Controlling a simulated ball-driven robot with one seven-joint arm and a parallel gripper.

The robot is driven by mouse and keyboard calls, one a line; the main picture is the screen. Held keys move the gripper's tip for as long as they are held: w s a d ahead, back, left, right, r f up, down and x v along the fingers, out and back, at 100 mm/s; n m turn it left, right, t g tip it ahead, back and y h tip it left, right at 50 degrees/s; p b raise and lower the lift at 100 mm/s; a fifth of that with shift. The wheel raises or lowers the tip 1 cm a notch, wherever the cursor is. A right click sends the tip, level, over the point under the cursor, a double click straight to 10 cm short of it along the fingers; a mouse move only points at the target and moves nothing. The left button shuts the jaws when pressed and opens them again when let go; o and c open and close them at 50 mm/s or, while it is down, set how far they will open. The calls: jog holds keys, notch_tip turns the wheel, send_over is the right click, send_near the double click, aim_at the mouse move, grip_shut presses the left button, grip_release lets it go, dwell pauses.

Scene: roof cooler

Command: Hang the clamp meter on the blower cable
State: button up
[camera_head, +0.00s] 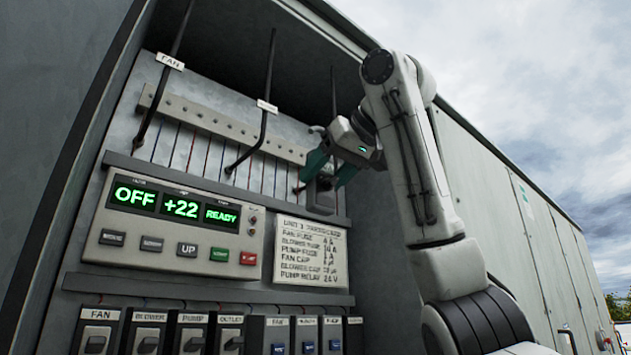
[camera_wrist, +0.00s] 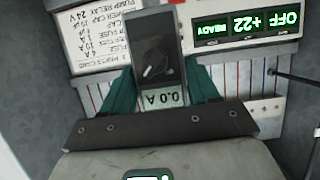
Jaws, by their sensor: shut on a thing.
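My gripper (camera_head: 332,172) with teal fingers is at the right side of the open cabinet. It is shut on the dark grey clamp meter (camera_head: 321,196), which hangs below the fingers in front of the back panel. In the wrist view the meter (camera_wrist: 155,52) sits between the teal fingers, upside down in the picture, with its dial and a display reading 0.0 A. Its clamp jaws are not clear in either view. A black cable (camera_head: 270,75) with a tag too small to read runs down left of my gripper. Another cable (camera_head: 333,92) passes behind my gripper.
The cable at left (camera_head: 175,45) carries a FAN tag. Below are the control panel (camera_head: 175,228) showing OFF, +22 and READY, the parts card (camera_head: 310,252) and a row of switches (camera_head: 149,333). The cabinet's side walls and top edge bound the space.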

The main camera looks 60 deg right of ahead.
jog(key=shift+w+d+r+p, duration=0.2)
jog(key=shift+w+r+p, duration=0.05)
jog(key=shift+w+p, duration=0.55)
jog(key=shift+w+d+p, duration=1.45)
jog(key=shift+w+p, duration=2.5)
jog(key=shift+w, duration=1)
jog(key=w+a+f+b, duration=0.1)
jog(key=w+a+f, duration=0.1)
jog(key=a, duration=0.6)
jog(key=shift+w+a+b, duration=0.2)
jog(key=shift+a+b, duration=0.1)
jog(key=shift+a, duration=0.05)
jog(key=o, duration=1.3)
